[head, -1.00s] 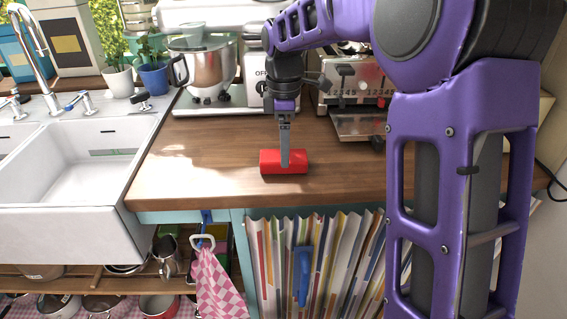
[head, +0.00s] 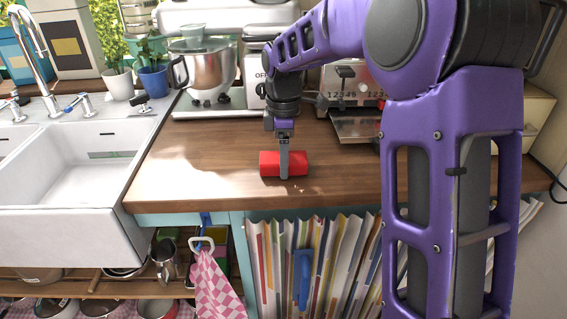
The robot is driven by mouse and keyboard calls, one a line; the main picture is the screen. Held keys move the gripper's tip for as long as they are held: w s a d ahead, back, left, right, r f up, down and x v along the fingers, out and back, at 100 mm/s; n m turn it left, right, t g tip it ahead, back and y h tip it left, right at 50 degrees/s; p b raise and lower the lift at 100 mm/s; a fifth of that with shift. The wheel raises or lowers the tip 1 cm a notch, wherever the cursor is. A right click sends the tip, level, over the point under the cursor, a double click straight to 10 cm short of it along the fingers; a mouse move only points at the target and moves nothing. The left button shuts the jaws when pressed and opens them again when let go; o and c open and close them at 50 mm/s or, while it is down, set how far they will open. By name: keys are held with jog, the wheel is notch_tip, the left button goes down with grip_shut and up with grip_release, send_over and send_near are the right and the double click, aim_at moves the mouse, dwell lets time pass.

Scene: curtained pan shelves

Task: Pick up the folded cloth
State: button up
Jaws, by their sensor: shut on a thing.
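A red folded cloth (head: 269,163), shaped like a short roll, lies on the wooden counter near its front edge in the head view. My gripper (head: 284,173) points straight down over the middle of the cloth. It is shut on the cloth, with its finger in front of the red surface. The far finger is hidden. The cloth appears to rest on the counter; I cannot tell whether it is raised at all.
The wooden counter (head: 200,165) is clear around the cloth. A stand mixer (head: 207,75) and a metal machine (head: 355,120) stand behind. A white sink (head: 75,185) is at left.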

jog(key=shift+r, duration=0.15)
notch_tip(320, 180, up, 10)
jog(key=shift+f+p, duration=0.1)
jog(key=shift+p, duration=1)
